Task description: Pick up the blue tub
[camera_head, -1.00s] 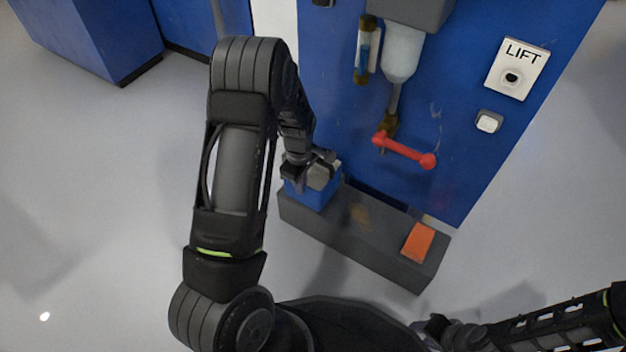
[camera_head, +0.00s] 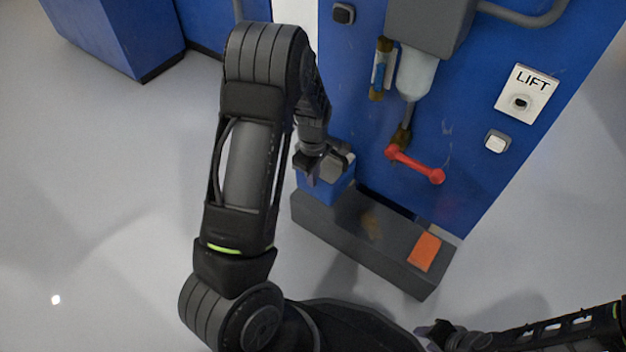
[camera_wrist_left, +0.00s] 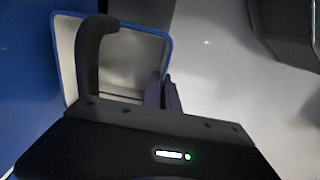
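The blue tub (camera_head: 338,183) is at the left end of the dark grey ledge, against the blue panel. In the left wrist view its blue rim (camera_wrist_left: 141,27) and pale inside show, and it looks empty. My left gripper (camera_head: 309,172) is at the tub's upper edge. In the left wrist view its two fingers (camera_wrist_left: 163,93) are close together, one on each side of the tub's right wall, shut on it. A dark curved bar (camera_wrist_left: 90,55) crosses over the tub. The tub's underside is hidden. My right gripper (camera_head: 432,335) is low at the bottom; its fingers are unclear.
The dark grey ledge (camera_head: 335,225) carries an orange pad (camera_head: 425,252) at its right end. Above it are a red handle (camera_head: 415,164), a clear vessel (camera_head: 416,75) and a LIFT button plate (camera_head: 527,95). The floor to the left is open.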

